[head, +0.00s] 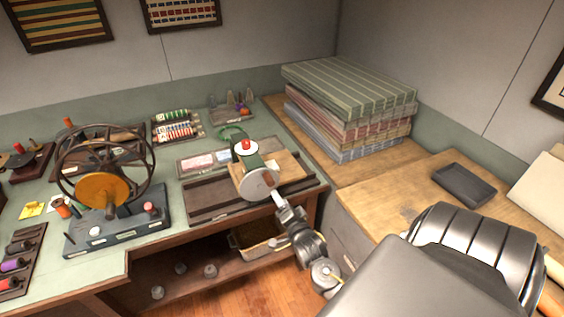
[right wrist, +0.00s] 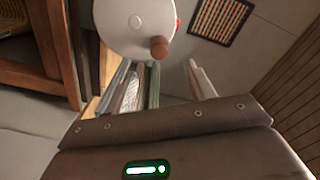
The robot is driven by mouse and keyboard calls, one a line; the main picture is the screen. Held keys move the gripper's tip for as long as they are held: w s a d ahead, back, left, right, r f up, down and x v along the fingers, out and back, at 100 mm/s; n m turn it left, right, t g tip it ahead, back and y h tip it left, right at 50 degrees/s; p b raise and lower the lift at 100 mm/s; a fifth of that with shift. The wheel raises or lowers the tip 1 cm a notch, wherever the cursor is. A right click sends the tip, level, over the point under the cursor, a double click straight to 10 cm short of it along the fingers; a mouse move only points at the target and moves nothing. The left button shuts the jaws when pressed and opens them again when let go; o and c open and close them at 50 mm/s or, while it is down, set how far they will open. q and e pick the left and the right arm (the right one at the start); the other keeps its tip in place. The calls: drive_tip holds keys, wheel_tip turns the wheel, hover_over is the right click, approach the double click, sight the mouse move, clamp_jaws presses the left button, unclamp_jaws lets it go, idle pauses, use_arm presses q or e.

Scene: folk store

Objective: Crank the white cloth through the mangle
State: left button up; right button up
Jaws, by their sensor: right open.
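The mangle (head: 248,160) stands on the near right part of the green bench. It has a green body, a red knob on top and a white crank disc (head: 257,184) facing me. In the right wrist view the disc (right wrist: 130,22) fills the top, with a brown crank knob (right wrist: 159,47) on its face. My right gripper (head: 277,196) is open just in front of the disc; in the wrist view its fingertips (right wrist: 162,72) are below the knob, and I cannot tell whether they touch it. My left gripper is out of view.
A black spoked wheel machine (head: 112,190) stands left on the bench. A wooden board (head: 285,170) lies beside the mangle, and a dark tray (head: 205,210) along the front. Folded striped cloths (head: 345,105) are stacked on the wooden counter (head: 385,200), which holds a dark tray (head: 464,186).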

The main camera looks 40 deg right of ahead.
sight(271, 184)
drive_tip(key=b+x, duration=0.5)
drive_tip(key=x, duration=0.5)
drive_tip(key=shift+w+d+f, duration=0.1)
drive_tip(key=shift+w+f, duration=0.1)
drive_tip(key=shift+w+r, duration=0.15)
drive_tip(key=shift+w, duration=0.05)
drive_tip(key=c, duration=0.8)
drive_tip(key=shift+c, duration=0.2)
